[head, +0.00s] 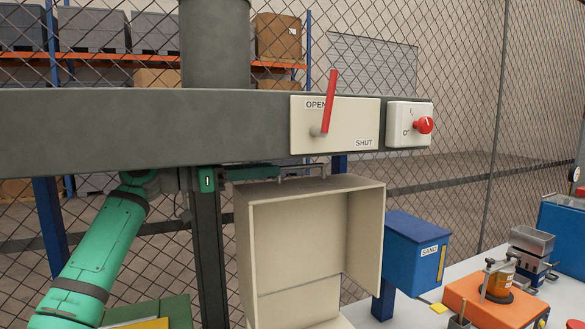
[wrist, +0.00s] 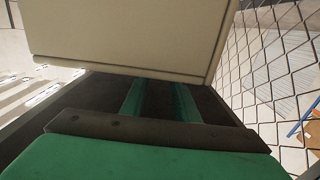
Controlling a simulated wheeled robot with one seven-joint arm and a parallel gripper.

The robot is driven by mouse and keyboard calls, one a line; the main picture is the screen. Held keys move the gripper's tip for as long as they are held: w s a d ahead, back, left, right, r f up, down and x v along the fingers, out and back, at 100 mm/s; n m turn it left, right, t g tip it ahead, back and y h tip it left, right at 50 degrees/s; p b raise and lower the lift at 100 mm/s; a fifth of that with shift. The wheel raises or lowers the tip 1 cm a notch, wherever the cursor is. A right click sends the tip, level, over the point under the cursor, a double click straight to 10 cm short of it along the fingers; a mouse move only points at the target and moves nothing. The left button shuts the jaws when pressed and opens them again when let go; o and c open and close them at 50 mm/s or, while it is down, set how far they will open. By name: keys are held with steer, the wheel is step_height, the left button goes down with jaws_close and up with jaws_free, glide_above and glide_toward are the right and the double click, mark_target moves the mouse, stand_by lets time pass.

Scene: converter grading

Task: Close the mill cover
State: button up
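A beige open-fronted box-like hood (head: 300,235), which looks like the mill cover, stands under the grey beam with its hollow side facing me. A small bar handle (head: 303,170) sits on its top. In the wrist view a beige panel (wrist: 130,35) fills the upper middle. My green arm comes up from the lower left, and my gripper (head: 278,171) reaches right, beside the handle. In the wrist view its two green fingers (wrist: 158,98) are apart and run toward the panel. Their tips are hidden by the panel, so I cannot tell whether they hold the handle.
The grey beam (head: 150,130) crosses above my gripper. It carries an OPEN/SHUT plate (head: 355,125) whose red lever (head: 329,100) stands up near OPEN, and a red knob (head: 424,125). A blue SAND box (head: 415,248) and an orange device (head: 490,300) are at right.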

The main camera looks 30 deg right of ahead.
mark_target(295, 167)
steer(key=d, duration=0.8)
steer(key=shift+s+d, duration=0.1)
steer(key=shift+s, duration=0.2)
steer(key=shift+w, duration=0.15)
jaws_close()
